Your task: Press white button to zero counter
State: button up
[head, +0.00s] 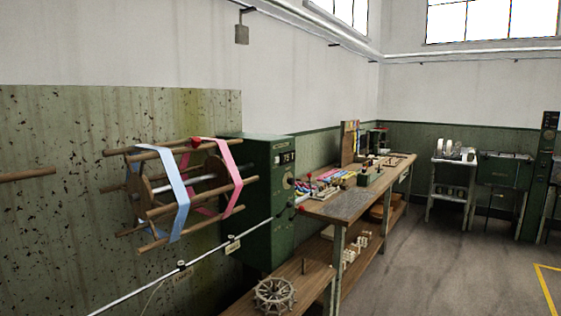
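A green machine cabinet (262,200) stands left of centre in the head view, against the wall. A small dark counter window (287,158) with pale marks is high on its right-hand face.
A wooden reel (160,190) with blue and pink bands sticks out left of the cabinet. A long metal rod (150,287) crosses in front. A cluttered workbench (345,203) runs right, with a lower shelf holding a spoked wheel (274,295). Open floor (440,270) lies at right.

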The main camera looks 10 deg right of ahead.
dwell(0.3)
grip_shut()
dwell(1.2)
